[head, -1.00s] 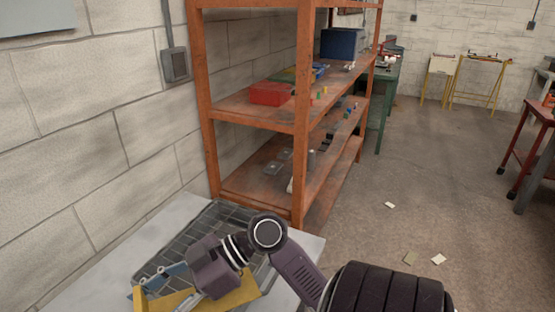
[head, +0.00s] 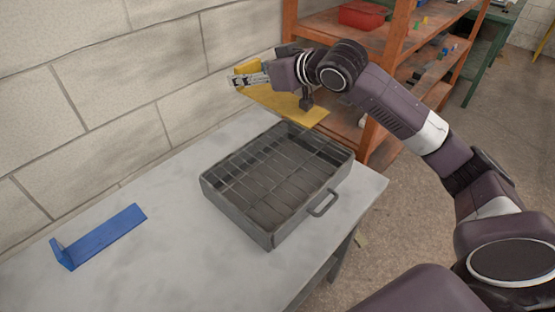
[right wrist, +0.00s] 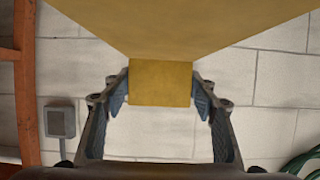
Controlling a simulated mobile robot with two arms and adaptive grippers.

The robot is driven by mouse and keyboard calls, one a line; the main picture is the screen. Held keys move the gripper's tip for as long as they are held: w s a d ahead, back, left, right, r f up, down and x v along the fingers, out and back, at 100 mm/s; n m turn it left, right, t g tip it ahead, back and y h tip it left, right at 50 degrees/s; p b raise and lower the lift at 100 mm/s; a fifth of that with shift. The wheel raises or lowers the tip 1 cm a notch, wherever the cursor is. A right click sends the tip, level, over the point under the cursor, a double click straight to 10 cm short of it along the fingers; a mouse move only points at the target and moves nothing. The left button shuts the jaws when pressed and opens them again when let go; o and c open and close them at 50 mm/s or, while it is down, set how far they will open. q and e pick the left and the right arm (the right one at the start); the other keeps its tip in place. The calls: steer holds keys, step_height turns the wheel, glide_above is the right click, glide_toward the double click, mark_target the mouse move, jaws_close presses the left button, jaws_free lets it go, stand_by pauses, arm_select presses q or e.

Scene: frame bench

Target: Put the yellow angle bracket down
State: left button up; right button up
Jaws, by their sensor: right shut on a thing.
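The yellow angle bracket (head: 288,104) is held in the air beyond the far edge of the grey tray, in front of the shelf. My right gripper (head: 252,80) is shut on it at its left end. In the right wrist view, the fingers (right wrist: 160,100) sit on both sides of the bracket's short yellow face (right wrist: 160,82); its long plate fills the top of the picture. My left gripper is not in view.
The grey tray (head: 208,187) with a wire grid stands on the grey bench (head: 150,255). A blue angle bracket (head: 105,235) lies on the bench at left. The bench between them is clear. An orange shelf (head: 396,45) stands behind, and a block wall runs along the left.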

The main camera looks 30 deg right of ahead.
glide_above(255, 147)
step_height(255, 147, down, 14)
steer(key=shift+d+f+p, duration=0.1)
steer(key=shift+f+p, duration=0.15)
steer(key=shift+p, duration=0.15)
steer(key=shift+f, duration=2.6)
steer(key=shift+f, duration=0.1)
steer(key=o, duration=1.4)
steer(key=shift+f, duration=0.1)
steer(key=shift+o, duration=0.3)
steer(key=b+v, duration=0.1)
steer(key=v, duration=0.9)
steer(key=shift+s, duration=0.15)
steer(key=shift+r+v, duration=0.2)
steer(key=shift+v, duration=0.8)
